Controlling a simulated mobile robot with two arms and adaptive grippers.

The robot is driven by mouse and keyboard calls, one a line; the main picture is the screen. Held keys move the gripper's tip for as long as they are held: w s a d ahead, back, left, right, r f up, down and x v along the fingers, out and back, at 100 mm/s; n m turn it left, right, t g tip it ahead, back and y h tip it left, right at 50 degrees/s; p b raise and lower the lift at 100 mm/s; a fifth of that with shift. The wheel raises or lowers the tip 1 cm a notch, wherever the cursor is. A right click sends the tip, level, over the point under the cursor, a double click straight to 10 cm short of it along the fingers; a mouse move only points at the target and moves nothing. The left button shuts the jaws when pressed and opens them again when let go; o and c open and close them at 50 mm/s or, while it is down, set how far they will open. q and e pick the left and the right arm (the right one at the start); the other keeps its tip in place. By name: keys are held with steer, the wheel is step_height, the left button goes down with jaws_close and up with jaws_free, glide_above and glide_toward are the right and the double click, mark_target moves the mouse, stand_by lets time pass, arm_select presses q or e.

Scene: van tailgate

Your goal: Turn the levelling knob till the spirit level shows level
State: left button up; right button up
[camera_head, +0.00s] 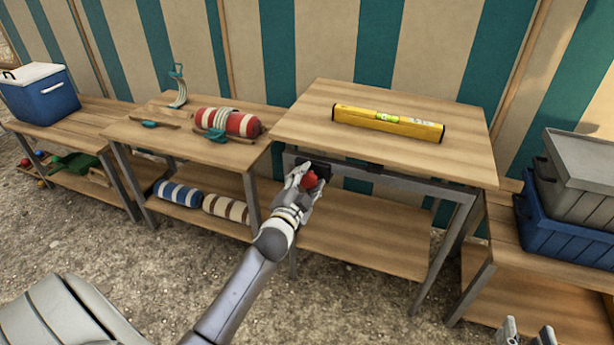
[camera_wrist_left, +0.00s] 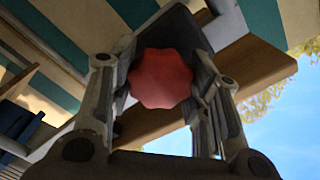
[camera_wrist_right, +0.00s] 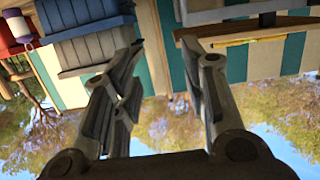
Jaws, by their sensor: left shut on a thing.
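The red levelling knob (camera_head: 310,180) sits on a dark mount under the front left of the right-hand wooden table (camera_head: 330,92). My left gripper (camera_head: 303,178) is shut on the knob. In the left wrist view the lobed red knob (camera_wrist_left: 161,78) shows between the two fingers (camera_wrist_left: 160,85). The yellow spirit level (camera_head: 388,123) lies on that table top, slanting down to the right in the picture. Its bubble is too small to read. My right gripper (camera_head: 525,332) is at the bottom right of the head view; in its wrist view the fingers (camera_wrist_right: 158,55) are apart and empty.
A middle table (camera_head: 165,137) holds red-and-cream rolled fabric (camera_head: 228,122) and small tools. A blue cooler (camera_head: 40,92) stands far left. Blue and grey crates (camera_head: 565,220) stand at the right, near my right gripper. The lower shelf (camera_head: 360,236) below the level's table is clear.

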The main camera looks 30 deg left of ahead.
arm_select(q)
steer(key=m+p, duration=0.2)
steer(key=m, duration=0.6)
steer(key=shift+m, duration=1.9)
arm_select(e)
steer(key=s+d+f+g+h, duration=0.2)
steer(key=s+d+f+g, duration=0.1)
steer(key=s+f+g, duration=0.4)
steer(key=shift+s+d+f+g, duration=0.3)
steer(key=shift+s+f, duration=0.3)
steer(key=shift+f, duration=1)
arm_select(q)
steer(key=o, duration=1.1)
steer(key=shift+c, duration=0.2)
arm_select(e)
steer(key=shift+d, duration=0.1)
